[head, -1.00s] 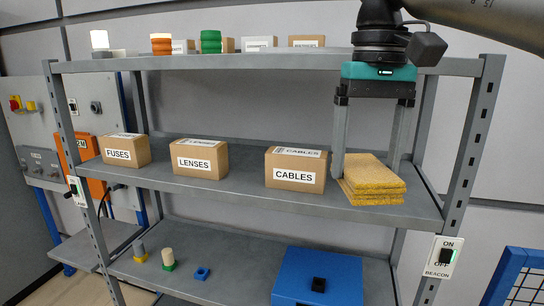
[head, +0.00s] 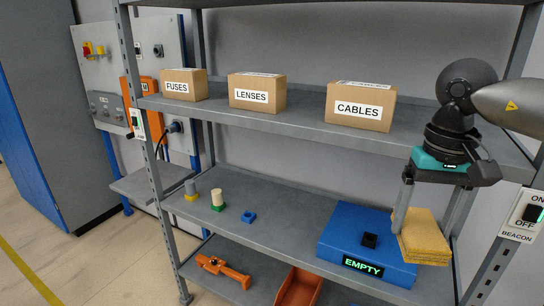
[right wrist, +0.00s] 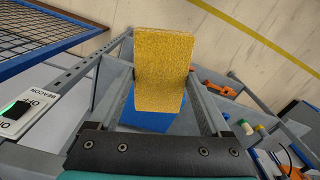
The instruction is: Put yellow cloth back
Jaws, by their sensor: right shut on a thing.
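The yellow cloth (head: 425,240), a thick folded pad, hangs tilted between the fingers of my right gripper (head: 422,222). The gripper is shut on it, at the right end of the shelf below the labelled boxes. In the head view the cloth overlaps the right side of a blue box (head: 345,225) with a green "EMPTY" display; I cannot tell if they touch. In the right wrist view the cloth (right wrist: 163,65) stands out beyond the fingers, with the blue box (right wrist: 145,118) behind it. My left gripper is not in view.
Boxes marked FUSES (head: 184,85), LENSES (head: 257,94) and CABLES (head: 360,106) stand on the shelf above. Small parts (head: 218,199) stand left on the blue box's shelf. An orange tool (head: 222,270) and orange bin (head: 299,288) lie below. A beacon switch (head: 525,215) is on the right post.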

